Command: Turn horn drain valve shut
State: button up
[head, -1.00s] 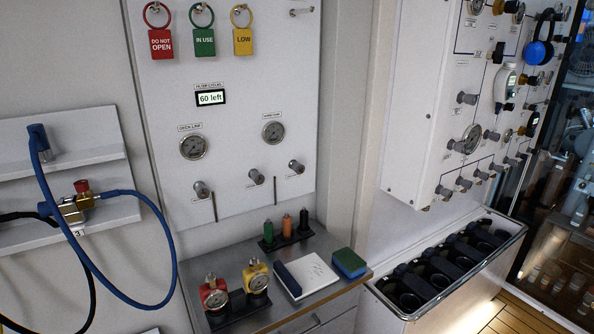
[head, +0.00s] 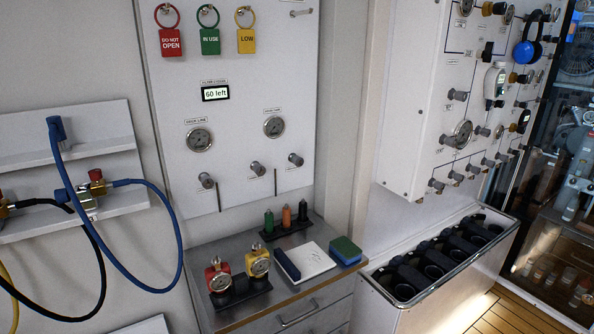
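My gripper is not in view. No valve in view can be read as the horn drain valve, as most labels are too small. A white wall panel (head: 240,65) in the middle carries several small grey knobs, such as one (head: 207,180) under the left gauge (head: 199,139) and one (head: 296,160) under the right gauge (head: 274,126). The white fill panel (head: 415,100) at right carries several knobs, one of them low on its side face (head: 436,184), and a larger gauge (head: 462,133).
A steel counter (head: 200,258) holds red and yellow gauge fittings (head: 238,275), a white pad (head: 313,262) and a green-blue sponge (head: 345,250). A bin with black cylinder slots (head: 375,292) stands at right. Blue hose (head: 172,215) hangs at left. Wooden floor (head: 500,312) shows bottom right.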

aim_at(296, 161)
jog(key=k, duration=1.1)
jog(key=z, duration=0.5)
jog(key=i, duration=0.9)
jog(key=z, duration=0.3)
jog(key=i, duration=1.5)
jog(key=u, duration=0.65)
